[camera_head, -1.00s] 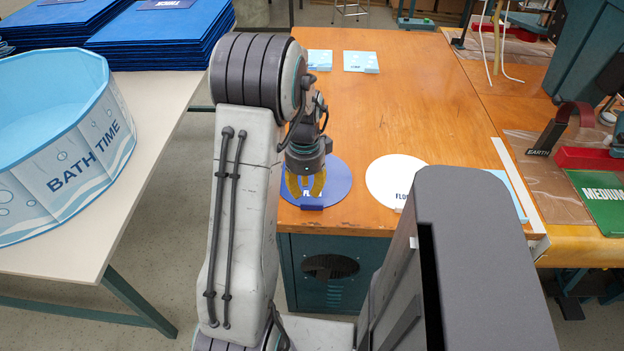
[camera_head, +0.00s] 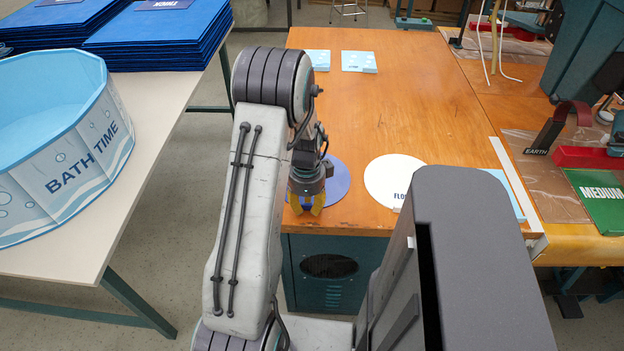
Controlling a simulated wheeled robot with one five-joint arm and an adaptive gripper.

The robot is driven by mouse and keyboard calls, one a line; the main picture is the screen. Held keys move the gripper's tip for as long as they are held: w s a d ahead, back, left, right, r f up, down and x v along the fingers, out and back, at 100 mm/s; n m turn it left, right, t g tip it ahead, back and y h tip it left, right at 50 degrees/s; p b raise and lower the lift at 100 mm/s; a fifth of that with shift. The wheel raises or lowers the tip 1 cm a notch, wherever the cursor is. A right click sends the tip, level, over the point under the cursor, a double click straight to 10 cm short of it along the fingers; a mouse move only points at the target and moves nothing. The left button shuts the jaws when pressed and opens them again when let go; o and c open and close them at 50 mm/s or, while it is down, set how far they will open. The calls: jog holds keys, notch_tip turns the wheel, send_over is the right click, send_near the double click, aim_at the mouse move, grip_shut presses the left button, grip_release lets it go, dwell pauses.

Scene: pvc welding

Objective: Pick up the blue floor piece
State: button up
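The blue floor piece (camera_head: 337,181) is a flat round disc near the front edge of the orange wooden table (camera_head: 400,100). My arm hides its left and front parts, and its label is out of sight. My gripper (camera_head: 307,208), with yellow fingers, points down at the disc's front edge, by the table edge. The fingers look close together, but I cannot tell whether they hold the disc's edge tab. The disc appears to lie flat on the table.
A white floor disc (camera_head: 392,181) lies to the right. Light blue cards (camera_head: 359,62) lie at the back. A bath tub (camera_head: 55,150) stands on the white table at left. A red tool (camera_head: 590,158) and a green pad (camera_head: 600,195) are at right. The table's middle is clear.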

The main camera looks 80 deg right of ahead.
jog(key=shift+o, duration=0.4)
jog(key=shift+f, duration=0.2)
grip_shut()
